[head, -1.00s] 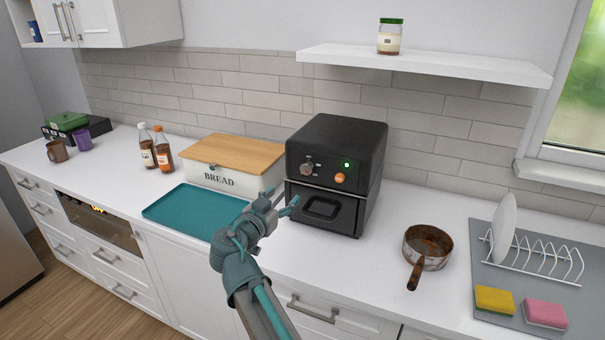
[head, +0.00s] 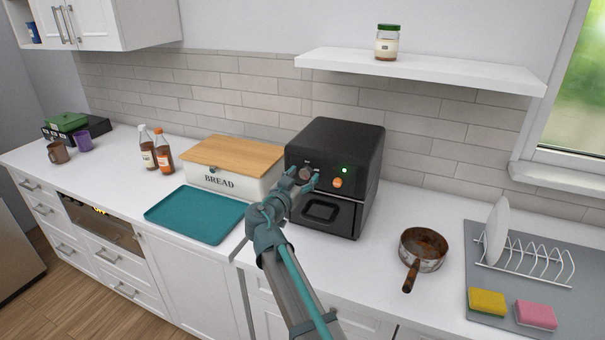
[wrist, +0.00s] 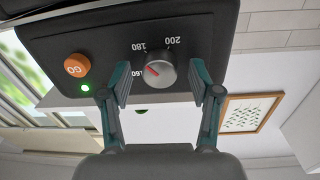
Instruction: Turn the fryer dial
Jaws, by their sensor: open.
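The black fryer (head: 345,140) stands on the counter, with its round grey dial (wrist: 161,70) on the front panel. In the wrist view the dial's red mark points left, towards the side with the 160 and 180 labels; the exact setting is hard to read. My gripper (wrist: 161,80) is open, with one teal finger on each side of the dial and a visible gap to both. In the head view my gripper (head: 304,181) is at the fryer's front panel and partly covers the dial.
The orange GO button (wrist: 77,65) and lit green light (wrist: 85,88) sit beside the dial. The bread box (head: 228,182) and teal tray (head: 195,214) are left of the fryer; a rusty pan (head: 423,249) is right. Counter between fryer and pan is clear.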

